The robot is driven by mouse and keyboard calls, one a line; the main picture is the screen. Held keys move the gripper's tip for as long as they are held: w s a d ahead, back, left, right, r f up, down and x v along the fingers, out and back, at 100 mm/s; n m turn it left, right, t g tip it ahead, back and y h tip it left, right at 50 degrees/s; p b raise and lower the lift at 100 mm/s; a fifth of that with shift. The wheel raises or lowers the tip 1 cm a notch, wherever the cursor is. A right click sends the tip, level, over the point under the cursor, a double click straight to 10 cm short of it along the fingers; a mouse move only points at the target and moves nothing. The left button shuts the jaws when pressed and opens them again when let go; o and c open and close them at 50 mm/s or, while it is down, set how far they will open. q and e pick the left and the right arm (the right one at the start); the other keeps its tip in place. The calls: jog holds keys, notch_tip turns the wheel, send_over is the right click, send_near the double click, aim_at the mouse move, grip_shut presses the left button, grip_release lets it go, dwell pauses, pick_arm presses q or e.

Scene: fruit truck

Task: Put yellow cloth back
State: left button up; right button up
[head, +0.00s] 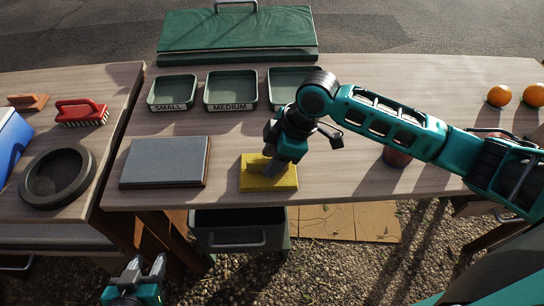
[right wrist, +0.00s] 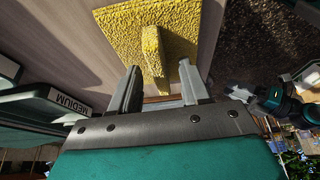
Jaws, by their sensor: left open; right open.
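The yellow cloth (head: 284,184) lies flat near the front edge of the wooden table, right of the grey board. In the right wrist view the cloth (right wrist: 118,28) has a raised ridge in its middle. My right gripper (head: 271,166) is over the cloth, pointing down. In the right wrist view its open fingers (right wrist: 159,75) stand on either side of the ridge, apart from each other. The right arm hides part of the table. My left gripper (head: 143,264) is open and empty, low in front of the table.
Trays marked SMALL (head: 172,91) and MEDIUM (head: 230,90) and a third tray (head: 290,74) stand behind the cloth. A grey board (head: 165,162) lies left. Oranges (head: 499,95) sit far right. A drawer (head: 238,238) hangs below. A side table holds a red brush (head: 80,110) and a black bowl (head: 57,177).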

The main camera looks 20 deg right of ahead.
jog(key=p+v, duration=0.1)
jog(key=v, duration=1)
jog(key=shift+r, duration=0.35)
jog(key=shift+d, duration=0.1)
jog(key=shift+s, duration=0.1)
